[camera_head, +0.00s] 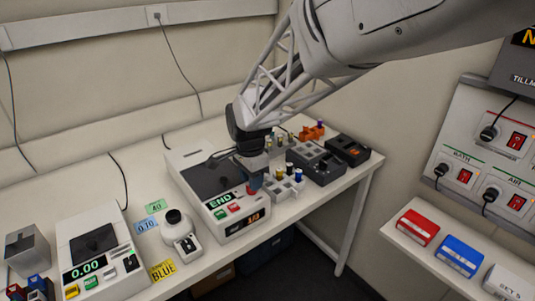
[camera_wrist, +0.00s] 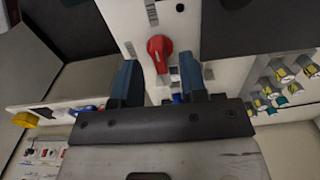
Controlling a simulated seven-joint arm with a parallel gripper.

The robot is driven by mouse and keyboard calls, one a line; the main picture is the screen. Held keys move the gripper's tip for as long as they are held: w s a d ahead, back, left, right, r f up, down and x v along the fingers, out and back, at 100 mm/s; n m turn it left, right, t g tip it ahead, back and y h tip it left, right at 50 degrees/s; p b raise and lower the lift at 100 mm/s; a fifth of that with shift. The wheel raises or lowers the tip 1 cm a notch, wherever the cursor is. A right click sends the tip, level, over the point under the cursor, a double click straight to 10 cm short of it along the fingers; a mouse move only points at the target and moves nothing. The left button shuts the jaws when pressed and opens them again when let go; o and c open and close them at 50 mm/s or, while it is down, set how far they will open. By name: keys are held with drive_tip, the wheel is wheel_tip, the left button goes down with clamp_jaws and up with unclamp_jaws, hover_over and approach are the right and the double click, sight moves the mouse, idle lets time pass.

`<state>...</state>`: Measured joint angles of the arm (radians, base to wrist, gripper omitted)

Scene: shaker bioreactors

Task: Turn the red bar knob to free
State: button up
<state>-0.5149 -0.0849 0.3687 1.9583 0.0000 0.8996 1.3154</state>
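The red bar knob (camera_wrist: 160,52) stands on a white panel in the wrist view. Its bar points roughly up and down in the picture, with a rounder top end. My gripper (camera_wrist: 160,78) is open, its two blue fingers apart on either side of the knob's lower end. I see a gap on both sides and cannot tell any touch.
A rack with coloured-capped vials (camera_head: 287,186) stands close right of my gripper; capped vials (camera_wrist: 282,72) also show right in the wrist view. A dark block (camera_head: 316,162) is behind it. A second unit (camera_head: 92,250) reading 0.00 and a small white device (camera_head: 178,228) are left.

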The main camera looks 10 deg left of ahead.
drive_tip(key=shift+r, duration=3.05)
drive_tip(key=shift+d, duration=0.1)
drive_tip(key=s+d+r+n, duration=0.1)
drive_tip(key=s+d+r, duration=0.1)
drive_tip(key=s+d, duration=0.35)
drive_tip(key=s+d+r+n+t, duration=0.1)
drive_tip(key=s+d+n, duration=0.1)
drive_tip(key=d, duration=0.6)
drive_tip(key=s+d+r+n, duration=0.1)
drive_tip(key=s+d+r, duration=0.15)
drive_tip(key=d, duration=0.35)
drive_tip(key=s+d+f+n+t, duration=0.1)
drive_tip(key=s+d+n, duration=0.4)
drive_tip(key=s+d, duration=0.6)
drive_tip(key=s+f, duration=0.1)
drive_tip(key=s, duration=0.3)
drive_tip(key=shift+s+d+t, duration=0.25)
drive_tip(key=shift+d+t, duration=0.05)
drive_tip(key=shift+d, duration=0.1)
